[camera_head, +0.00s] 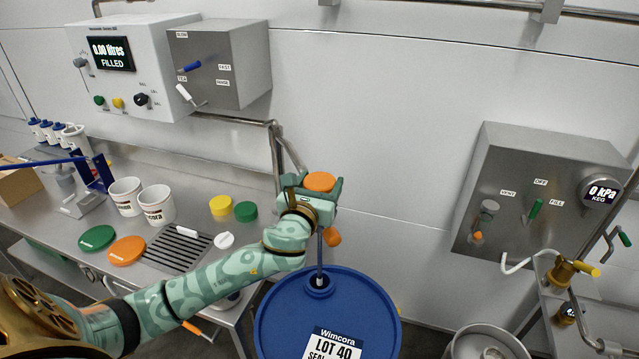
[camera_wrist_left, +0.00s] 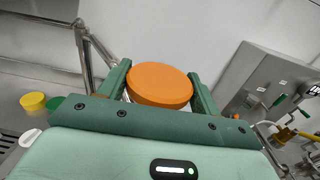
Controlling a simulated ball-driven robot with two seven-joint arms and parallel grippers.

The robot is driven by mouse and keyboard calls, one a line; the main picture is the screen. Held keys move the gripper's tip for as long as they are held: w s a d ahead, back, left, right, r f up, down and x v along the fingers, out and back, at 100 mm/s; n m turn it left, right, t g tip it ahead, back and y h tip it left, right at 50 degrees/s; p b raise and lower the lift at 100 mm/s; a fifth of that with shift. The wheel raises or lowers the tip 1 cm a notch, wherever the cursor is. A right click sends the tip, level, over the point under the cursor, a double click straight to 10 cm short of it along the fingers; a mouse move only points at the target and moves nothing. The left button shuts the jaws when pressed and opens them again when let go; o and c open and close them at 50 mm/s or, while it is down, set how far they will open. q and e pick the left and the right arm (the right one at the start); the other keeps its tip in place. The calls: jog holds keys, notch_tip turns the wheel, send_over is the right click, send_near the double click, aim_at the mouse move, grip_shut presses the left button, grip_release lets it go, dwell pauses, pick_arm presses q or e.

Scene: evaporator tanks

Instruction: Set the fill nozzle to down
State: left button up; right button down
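The fill nozzle stands at the blue drum (camera_head: 345,318), with a thin dark lance (camera_head: 319,262) reaching down to the bung opening in its lid. An orange round cap (camera_head: 320,182) is at the upper end; it also shows large in the left wrist view (camera_wrist_left: 160,85). An orange knob (camera_head: 333,237) shows just below. My left gripper (camera_head: 316,188) has its green fingers on either side of the cap, very close to it. Whether they press on it, I cannot tell. The gripper hides the middle of the nozzle. My right gripper is not in view.
A steel pipe (camera_head: 276,150) runs close behind my left gripper. A steel bench at left carries white tubs (camera_head: 158,204), coloured lids (camera_head: 127,250) and a grate (camera_head: 177,248). A filler control box (camera_head: 125,65) reads FILLED. A keg panel (camera_head: 530,190) stands at right.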

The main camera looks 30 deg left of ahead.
pick_arm(q)
notch_tip(320, 180, down, 4)
jog(key=shift+f+b, duration=0.25)
jog(key=shift+b, duration=0.8)
jog(key=o, duration=1.4)
jog(key=shift+s+r, duration=0.1)
jog(key=shift+s+d, duration=0.15)
jog(key=shift+s, duration=0.2)
jog(key=p+v, duration=0.1)
jog(key=v, duration=1.4)
jog(key=shift+s, duration=0.25)
